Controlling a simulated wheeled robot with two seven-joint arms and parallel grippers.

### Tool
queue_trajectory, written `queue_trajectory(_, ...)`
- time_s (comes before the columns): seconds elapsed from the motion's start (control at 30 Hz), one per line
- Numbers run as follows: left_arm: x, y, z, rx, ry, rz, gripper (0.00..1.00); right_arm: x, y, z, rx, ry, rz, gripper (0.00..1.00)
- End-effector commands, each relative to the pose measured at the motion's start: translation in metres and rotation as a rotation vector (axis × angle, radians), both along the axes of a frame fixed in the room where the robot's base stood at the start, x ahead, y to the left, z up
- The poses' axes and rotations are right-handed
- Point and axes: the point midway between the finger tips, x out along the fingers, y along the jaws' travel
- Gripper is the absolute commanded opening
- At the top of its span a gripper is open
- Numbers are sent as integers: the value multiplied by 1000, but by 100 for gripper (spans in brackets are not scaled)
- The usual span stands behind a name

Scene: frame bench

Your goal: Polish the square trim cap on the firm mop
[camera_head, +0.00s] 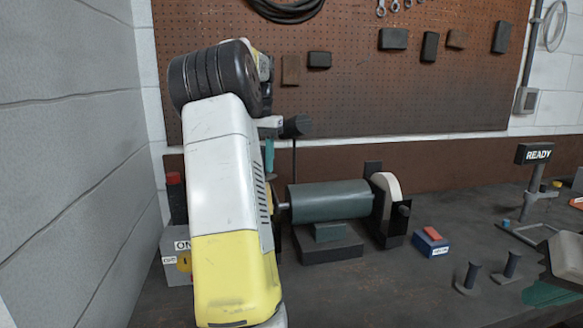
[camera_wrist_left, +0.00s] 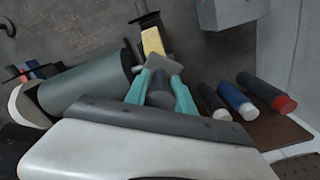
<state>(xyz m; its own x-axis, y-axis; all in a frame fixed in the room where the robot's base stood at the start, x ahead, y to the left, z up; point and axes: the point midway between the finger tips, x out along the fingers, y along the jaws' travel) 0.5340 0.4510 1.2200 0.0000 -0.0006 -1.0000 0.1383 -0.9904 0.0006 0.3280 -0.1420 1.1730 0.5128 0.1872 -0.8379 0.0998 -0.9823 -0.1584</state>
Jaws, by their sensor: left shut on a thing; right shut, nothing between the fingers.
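My left gripper (camera_wrist_left: 160,88) has teal fingers shut on the square trim cap (camera_wrist_left: 163,64), a grey square plate, in the left wrist view. The yellow mop (camera_wrist_left: 152,42) stands just beyond the cap; I cannot tell whether they touch. In the head view my left arm hides this mop and the cap. The grey-green polishing motor (camera_head: 330,201) also shows in the left wrist view (camera_wrist_left: 90,82). A white mop (camera_head: 387,187) is on its right end. My right gripper (camera_head: 552,270) is shut and empty at the right edge of the head view.
A switch box (camera_head: 178,262) marked ON stands left of my arm. A blue and red block (camera_head: 431,243), two dark pegs (camera_head: 469,277) and a READY sign (camera_head: 537,154) are on the right. The front middle bench is clear.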

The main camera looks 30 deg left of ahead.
Motion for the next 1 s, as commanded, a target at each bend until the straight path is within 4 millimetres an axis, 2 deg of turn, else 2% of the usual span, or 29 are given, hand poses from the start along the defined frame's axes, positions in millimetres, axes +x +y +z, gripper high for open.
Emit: queue_trajectory(1.0, 0, 0, -18, 0, 0, 0, 0, 0, 0, 0, 0, 0, 0, 0)
